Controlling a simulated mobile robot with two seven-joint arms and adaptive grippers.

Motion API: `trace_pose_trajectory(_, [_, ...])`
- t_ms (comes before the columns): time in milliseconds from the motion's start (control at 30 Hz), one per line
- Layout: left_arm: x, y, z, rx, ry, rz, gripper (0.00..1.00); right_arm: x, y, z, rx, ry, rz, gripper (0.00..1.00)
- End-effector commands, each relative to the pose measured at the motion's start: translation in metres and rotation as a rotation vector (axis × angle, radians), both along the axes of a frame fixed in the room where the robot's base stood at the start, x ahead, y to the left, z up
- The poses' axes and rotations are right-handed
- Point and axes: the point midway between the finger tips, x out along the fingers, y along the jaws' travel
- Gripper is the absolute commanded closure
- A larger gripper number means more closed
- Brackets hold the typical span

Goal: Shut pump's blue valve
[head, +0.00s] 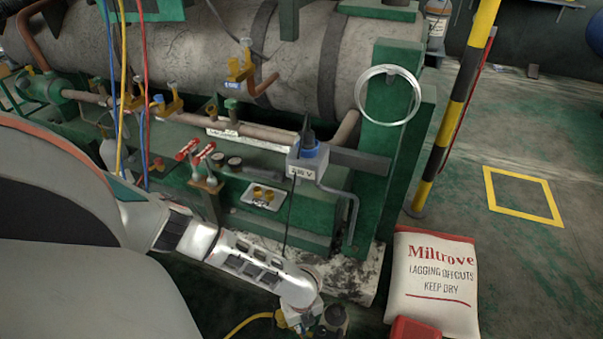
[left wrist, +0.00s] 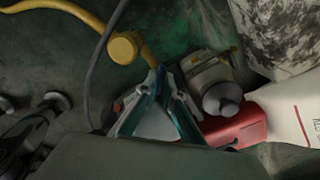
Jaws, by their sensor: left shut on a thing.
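The pump (head: 336,318) stands low on the floor at the bottom middle of the head view, partly covered by my left arm. In the left wrist view the pump (left wrist: 212,75) shows as a beige body with a grey round cap. A yellow fitting (left wrist: 125,47) with a yellow hose is left of my fingers. My left gripper (left wrist: 160,75) has its teal-lined fingers drawn together at the pump, shut on a small part between the tips. It appears to be the pump's blue valve, but the fingers hide it. My right gripper is not in view.
A red box (left wrist: 237,125) and a white Miltrove sack (head: 435,280) stand right of the pump. The green skid (head: 285,215) with a large grey tank (head: 205,55) is behind. A black-and-yellow post (head: 455,110) rises at right. The floor beyond the sack is clear.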

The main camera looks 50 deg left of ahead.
Motion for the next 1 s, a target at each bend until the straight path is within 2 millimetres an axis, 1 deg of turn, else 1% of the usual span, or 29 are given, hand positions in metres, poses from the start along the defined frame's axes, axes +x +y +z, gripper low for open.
trace_pose_trajectory(33, [-0.0045,-0.0016,-0.0021,-0.002,0.008,-0.005,1.00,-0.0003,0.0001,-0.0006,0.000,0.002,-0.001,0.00])
trace_pose_trajectory(267, [-0.0049,-0.0017,-0.0022,-0.002,0.008,-0.014,1.00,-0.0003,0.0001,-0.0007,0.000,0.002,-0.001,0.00])
trace_pose_trajectory(533, [-0.0053,-0.0016,-0.0025,-0.003,0.009,-0.239,1.00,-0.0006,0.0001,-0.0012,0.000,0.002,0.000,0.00])
trace_pose_trajectory(600, [-0.0054,-0.0017,-0.0025,-0.004,0.009,-0.263,1.00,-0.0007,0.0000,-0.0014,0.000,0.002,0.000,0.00])
trace_pose_trajectory(867, [-0.0056,-0.0018,-0.0026,-0.004,0.009,-0.270,1.00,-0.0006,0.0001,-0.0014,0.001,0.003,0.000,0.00])
trace_pose_trajectory(1000, [-0.0061,-0.0016,-0.0030,-0.003,0.009,-0.377,1.00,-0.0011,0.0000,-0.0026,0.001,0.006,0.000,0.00])
